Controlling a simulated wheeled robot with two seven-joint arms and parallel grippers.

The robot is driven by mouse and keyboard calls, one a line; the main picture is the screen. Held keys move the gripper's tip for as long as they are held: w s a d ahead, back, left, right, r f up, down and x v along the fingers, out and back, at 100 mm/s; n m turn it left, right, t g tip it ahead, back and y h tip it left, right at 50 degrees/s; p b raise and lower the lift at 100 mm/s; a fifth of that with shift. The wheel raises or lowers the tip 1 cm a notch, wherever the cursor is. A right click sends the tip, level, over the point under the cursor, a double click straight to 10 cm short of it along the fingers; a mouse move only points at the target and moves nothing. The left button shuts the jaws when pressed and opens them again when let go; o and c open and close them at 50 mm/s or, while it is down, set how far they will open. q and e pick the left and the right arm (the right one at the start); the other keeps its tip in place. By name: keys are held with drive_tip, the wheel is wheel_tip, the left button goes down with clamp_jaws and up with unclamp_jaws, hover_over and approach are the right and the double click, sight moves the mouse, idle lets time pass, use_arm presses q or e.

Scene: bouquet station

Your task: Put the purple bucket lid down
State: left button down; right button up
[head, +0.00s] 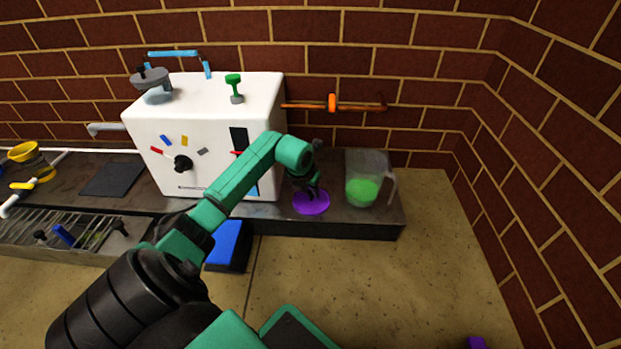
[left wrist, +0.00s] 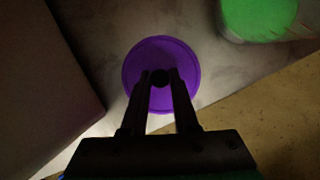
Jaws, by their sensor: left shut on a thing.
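The purple bucket lid (head: 311,203) is a round disc on or just above the dark counter, between the white machine and a clear jug; I cannot tell whether it touches the counter. It also shows in the left wrist view (left wrist: 152,54), with a dark round knob at its middle. My left gripper (head: 312,188) is above the lid. In the left wrist view its fingers (left wrist: 160,80) are shut on the lid's knob. My right gripper is not in view.
The clear jug (head: 366,172) with green contents stands close to the right of the lid. The white machine (head: 208,130) stands to the left. A blue block (head: 228,240) is by the counter's front edge. The counter's right end (head: 393,216) is just beyond the jug.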

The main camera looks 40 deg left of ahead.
use_arm(q)
drive_tip(key=shift+r, duration=0.1)
drive_tip(key=c, duration=0.7)
unclamp_jaws()
drive_tip(key=p+v, duration=0.7)
drive_tip(key=v, duration=0.5)
drive_tip(key=shift+p, duration=0.35)
